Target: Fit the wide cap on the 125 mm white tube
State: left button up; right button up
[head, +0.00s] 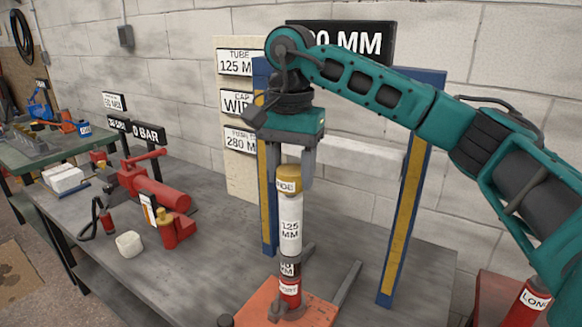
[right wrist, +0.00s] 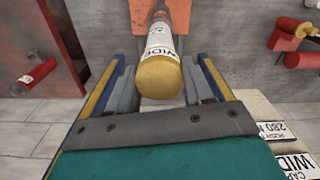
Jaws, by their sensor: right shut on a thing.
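The wide cap (head: 289,178), yellow with a white WIDE label, is at the top of the white 125 MM tube (head: 290,225). They look in line and touching; I cannot tell how deep the cap sits. The tube stands upright on a dark piece (head: 289,268) above a red base piece (head: 289,292). My right gripper (head: 293,172) comes down from above, its fingers on either side of the cap, shut on it. In the right wrist view the cap (right wrist: 160,76) lies between the fingers of the gripper (right wrist: 160,85). My left gripper is not in view.
A sign board (head: 232,185) stands behind. A red pump (head: 160,190), a white block (head: 129,244) and a red and yellow piece (head: 172,228) lie left. A red LONG cylinder (head: 520,300) is at right.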

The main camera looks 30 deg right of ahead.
aim_at(291, 169)
jog(key=shift+f+b, duration=0.35)
jog(key=shift+f, duration=0.3)
jog(key=o, duration=1.2)
notch_tip(291, 169, up, 13)
jog(key=p, duration=0.3)
jog(key=shift+f, duration=0.1)
